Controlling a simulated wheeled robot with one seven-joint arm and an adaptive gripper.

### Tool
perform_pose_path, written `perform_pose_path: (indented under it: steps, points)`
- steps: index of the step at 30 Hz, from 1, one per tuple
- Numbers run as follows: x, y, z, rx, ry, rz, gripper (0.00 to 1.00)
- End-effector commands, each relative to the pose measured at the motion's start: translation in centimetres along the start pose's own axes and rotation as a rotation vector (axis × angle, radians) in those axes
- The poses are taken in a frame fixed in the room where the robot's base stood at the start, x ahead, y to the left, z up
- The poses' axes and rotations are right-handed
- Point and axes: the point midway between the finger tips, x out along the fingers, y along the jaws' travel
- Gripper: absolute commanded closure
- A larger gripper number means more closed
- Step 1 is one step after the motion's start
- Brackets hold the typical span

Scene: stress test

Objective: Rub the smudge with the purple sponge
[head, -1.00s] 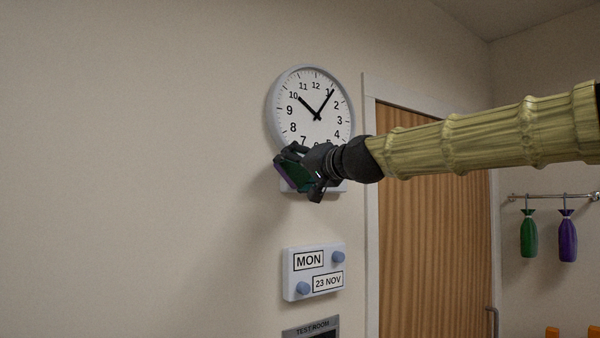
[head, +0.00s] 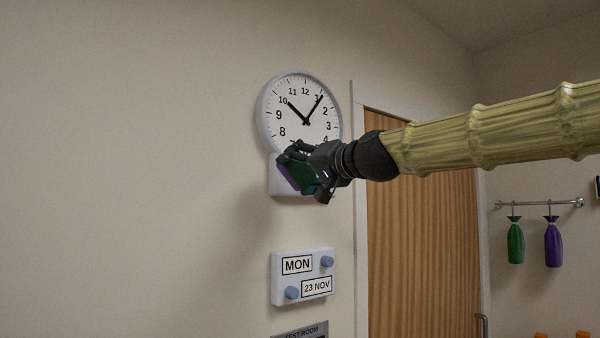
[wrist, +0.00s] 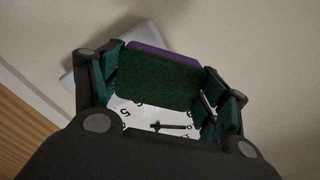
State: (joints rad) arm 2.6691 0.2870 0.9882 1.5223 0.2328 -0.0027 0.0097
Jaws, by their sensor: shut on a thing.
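The purple sponge (head: 286,177) has a dark green scouring side. In the wrist view the green face (wrist: 158,80) is toward the camera and a purple strip shows along its far edge. My gripper (head: 303,172) is shut on the sponge, with fingers on both sides of it. In the head view it is in front of the white box (head: 275,186) under the wall clock (head: 303,112) and covers the clock's lower edge. I cannot tell whether the sponge touches anything. No smudge is visible in either view; one could be hidden behind the gripper.
A calendar board (head: 304,276) with two blue knobs is on the wall below. A grey sign (head: 301,330) is under it. A wooden door (head: 420,250) stands to the right. Green (head: 515,242) and purple (head: 553,243) bags hang from a rail. The wall at left is bare.

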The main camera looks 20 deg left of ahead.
Motion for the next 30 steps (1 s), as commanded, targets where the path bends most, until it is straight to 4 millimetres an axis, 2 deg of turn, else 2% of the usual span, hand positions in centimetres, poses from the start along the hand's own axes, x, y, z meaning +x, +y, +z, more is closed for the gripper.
perform_pose_path:
  steps: [5, 15, 30]
  points:
    - [-0.5, 0.0, 0.1, -0.001, 0.0, -0.001, 0.44]
    - [-2.8, 0.0, 0.1, -0.001, 0.001, -0.001, 0.44]
    - [-3.0, 0.0, 0.0, 0.0, 0.0, 0.0, 0.44]
